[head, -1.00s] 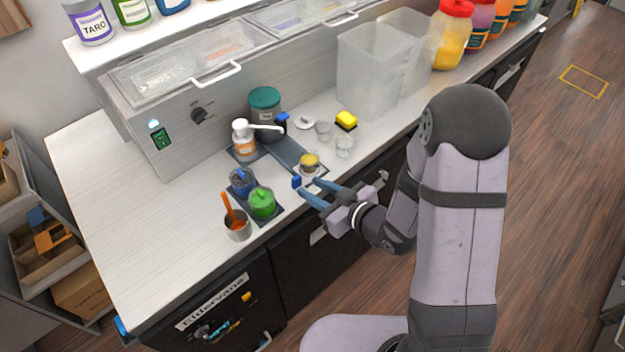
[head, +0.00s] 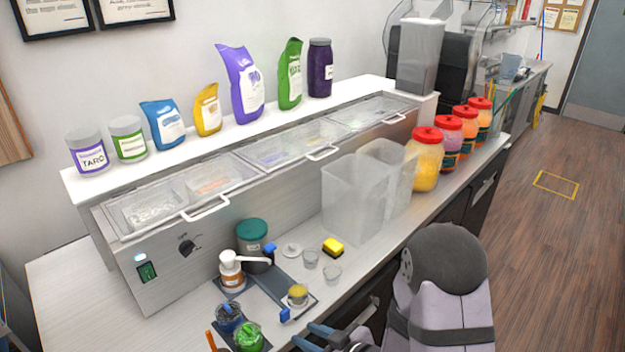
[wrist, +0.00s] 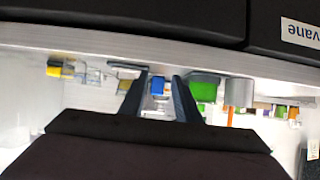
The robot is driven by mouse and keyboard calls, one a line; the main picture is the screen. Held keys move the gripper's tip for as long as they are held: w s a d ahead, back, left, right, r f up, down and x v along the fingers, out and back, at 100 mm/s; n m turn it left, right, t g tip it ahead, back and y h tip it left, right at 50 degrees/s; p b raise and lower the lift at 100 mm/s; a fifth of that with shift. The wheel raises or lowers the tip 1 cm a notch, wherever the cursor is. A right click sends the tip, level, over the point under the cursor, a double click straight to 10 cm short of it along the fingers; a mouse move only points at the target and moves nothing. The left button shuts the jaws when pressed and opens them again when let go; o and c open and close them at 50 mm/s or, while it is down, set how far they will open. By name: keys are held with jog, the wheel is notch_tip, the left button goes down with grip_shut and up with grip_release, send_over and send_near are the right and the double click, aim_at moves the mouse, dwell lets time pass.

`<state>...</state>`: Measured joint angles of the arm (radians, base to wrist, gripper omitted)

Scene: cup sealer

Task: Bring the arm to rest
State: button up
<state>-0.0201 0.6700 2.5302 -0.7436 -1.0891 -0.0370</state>
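My gripper (head: 308,336) is low in the head view, at the front edge of the counter, partly cut off by the picture's lower edge. In the wrist view its two dark fingers (wrist: 158,98) stand apart with nothing gripped. A blue block-like handle (head: 284,314) is just beyond the fingertips, beside a small cup with a yellow top (head: 297,294); in the wrist view a blue block (wrist: 158,86) shows in the gap between the fingers, apart from them.
A green-lidded jar (head: 249,337), a blue-topped jar (head: 229,317) and a pump bottle (head: 232,271) stand left of the gripper. Open floor (head: 540,260) lies to the right.

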jog(key=s+d+f+m+g+h, duration=0.2)
jog(key=s+d+f+g+h, duration=0.3)
jog(key=s+d+f, duration=0.35)
jog(key=s+d+f+m+g+h, duration=0.2)
jog(key=s+d+f+g+h, duration=0.15)
jog(key=s+d, duration=0.4)
jog(key=s+r+m+g, duration=0.4)
jog(key=s+r, duration=0.3)
jog(key=r, duration=0.4)
jog(key=w+r+m+t, duration=0.1)
jog(key=w+r+t, duration=0.3)
jog(key=w+r, duration=0.2)
jog(key=shift+w+r, duration=0.35)
jog(key=shift+r, duration=0.2)
jog(key=shift+a, duration=0.1)
